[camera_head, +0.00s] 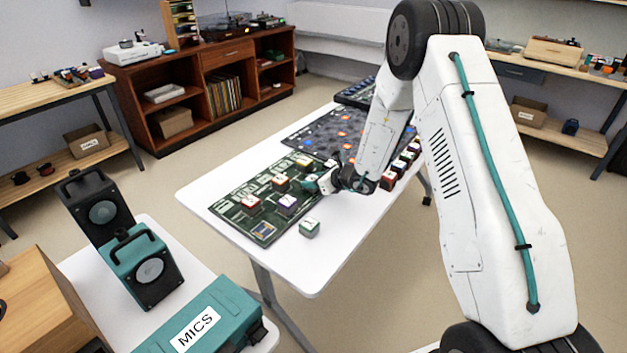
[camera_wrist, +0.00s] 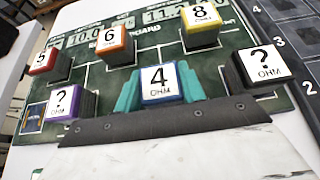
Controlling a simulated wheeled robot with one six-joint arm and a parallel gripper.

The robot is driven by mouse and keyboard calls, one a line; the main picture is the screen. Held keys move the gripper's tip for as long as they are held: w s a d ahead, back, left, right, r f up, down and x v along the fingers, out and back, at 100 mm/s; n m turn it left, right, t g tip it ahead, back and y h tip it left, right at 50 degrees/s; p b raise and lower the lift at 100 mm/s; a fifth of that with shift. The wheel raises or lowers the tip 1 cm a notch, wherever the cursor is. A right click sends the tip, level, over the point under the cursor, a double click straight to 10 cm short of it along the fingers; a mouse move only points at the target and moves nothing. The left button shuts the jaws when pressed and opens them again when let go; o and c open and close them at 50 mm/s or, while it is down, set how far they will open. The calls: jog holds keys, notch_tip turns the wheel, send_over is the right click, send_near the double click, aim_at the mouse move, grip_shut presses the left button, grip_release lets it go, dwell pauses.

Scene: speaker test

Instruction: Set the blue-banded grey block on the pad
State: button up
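The blue-banded grey block (camera_wrist: 159,84), with a white top marked "4 OHM", sits between the two teal fingers of my gripper (camera_wrist: 158,92) in the wrist view. The fingers touch its sides, so the gripper looks shut on it. I cannot tell how high it is above the board. In the head view my gripper (camera_head: 318,184) is over the right part of the dark green board (camera_head: 232,208), and the block is mostly hidden. A small square patch with a yellowish outline (camera_head: 265,231) lies at the board's near corner, possibly the pad; it also shows in the wrist view (camera_wrist: 34,117).
Red (camera_wrist: 46,62), orange (camera_wrist: 111,42), yellow (camera_wrist: 201,25), purple (camera_wrist: 67,102) and black (camera_wrist: 258,66) blocks stand around my gripper. A green-banded block (camera_head: 310,228) stands on the bare white table (camera_head: 312,266). More blocks (camera_head: 398,167) line the table's right side.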

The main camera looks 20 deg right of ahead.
jog(key=o, duration=0.4)
jog(key=shift+o, duration=0.2)
